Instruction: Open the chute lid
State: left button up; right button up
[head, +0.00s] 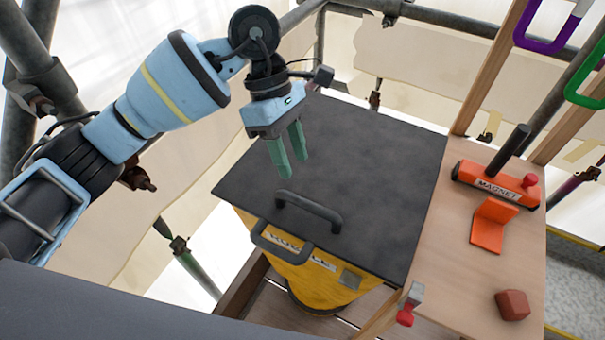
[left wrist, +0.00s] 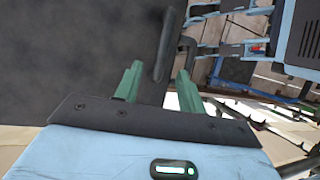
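The chute lid (head: 345,155) is a flat dark grey panel lying closed on top of the yellow chute (head: 318,281). A black bar handle (head: 309,212) stands up near its front edge. My left gripper (head: 292,165) is above the lid, behind and a little left of the handle, with its green fingers pointing down. The fingers are apart with nothing between them. In the left wrist view the fingers (left wrist: 158,82) show open, with the lid handle (left wrist: 165,45) beyond them. My right gripper is not in view.
A second dark loop handle (head: 280,243) is on the chute's front. A wooden shelf (head: 450,270) at the right holds an orange magnet tool (head: 495,185), an orange bracket (head: 490,226) and a red-brown block (head: 512,305). Scaffold poles (head: 430,14) run behind the lid.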

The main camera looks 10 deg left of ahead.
aim_at(305, 200)
pick_arm(q)
jog(key=shift+s+p+x, duration=0.15)
jog(key=shift+p+x, duration=0.05)
jog(key=shift+x, duration=1.75)
jog(key=shift+s+p+x, duration=0.15)
jog(key=shift+p+x, duration=0.05)
jog(key=shift+x, duration=1.8)
jog(key=shift+d+r, duration=0.1)
jog(key=shift+r, duration=0.05)
grip_shut()
